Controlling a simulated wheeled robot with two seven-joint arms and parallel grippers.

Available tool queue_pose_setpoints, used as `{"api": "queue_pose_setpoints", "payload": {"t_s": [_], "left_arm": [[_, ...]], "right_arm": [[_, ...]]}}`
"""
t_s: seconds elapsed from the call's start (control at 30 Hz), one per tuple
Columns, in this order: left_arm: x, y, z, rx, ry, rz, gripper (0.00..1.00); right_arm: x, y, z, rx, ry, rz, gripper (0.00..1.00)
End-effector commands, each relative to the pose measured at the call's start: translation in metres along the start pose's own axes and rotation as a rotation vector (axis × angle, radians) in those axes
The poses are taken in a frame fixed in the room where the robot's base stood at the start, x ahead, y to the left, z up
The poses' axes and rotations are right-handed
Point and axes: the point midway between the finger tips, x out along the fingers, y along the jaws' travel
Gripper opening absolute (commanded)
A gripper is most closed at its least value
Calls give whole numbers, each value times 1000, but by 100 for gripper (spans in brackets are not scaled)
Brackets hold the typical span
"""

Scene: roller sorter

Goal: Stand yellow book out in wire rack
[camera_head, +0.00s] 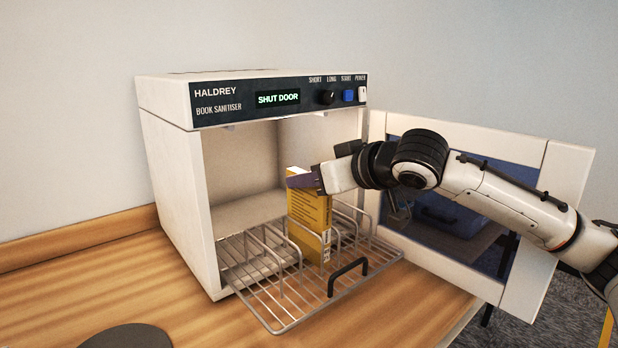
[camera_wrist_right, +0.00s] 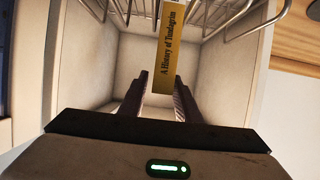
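The yellow book (camera_head: 310,222) stands upright in the wire rack (camera_head: 265,287), which sticks out of the front of the white sanitiser. In the right wrist view its spine (camera_wrist_right: 171,40) reads "A History of Tondagrim". My right gripper (camera_head: 305,180) is at the book's top end. In the wrist view its two dark fingers (camera_wrist_right: 160,88) lie either side of the book's end. The book is close to the right finger, with a narrow gap to the left finger, so the gripper looks open around it. My left gripper is out of view.
The sanitiser (camera_head: 180,200) has its door (camera_head: 530,200) swung open to the right, behind my right arm. Its display reads "SHUT DOOR". A black handle (camera_head: 347,277) rises at the rack's front. A dark round disc (camera_head: 127,337) lies on the wooden counter (camera_head: 120,270), otherwise clear at left.

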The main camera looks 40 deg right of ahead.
Motion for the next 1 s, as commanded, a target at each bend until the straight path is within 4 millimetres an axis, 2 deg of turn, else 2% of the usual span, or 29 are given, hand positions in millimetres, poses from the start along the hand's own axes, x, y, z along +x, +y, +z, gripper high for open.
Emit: {"api": "queue_pose_setpoints", "payload": {"t_s": [0.33, 0.43, 0.8, 1.0], "left_arm": [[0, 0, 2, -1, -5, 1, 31], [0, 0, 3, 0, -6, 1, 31], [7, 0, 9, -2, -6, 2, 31], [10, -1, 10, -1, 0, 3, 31]], "right_arm": [[-1, 0, -2, 0, 0, 0, 36], [-7, 1, -3, -1, 1, 1, 36], [-74, 2, -1, -5, 1, 7, 36], [-103, 1, -2, -4, 1, 5, 36]]}}
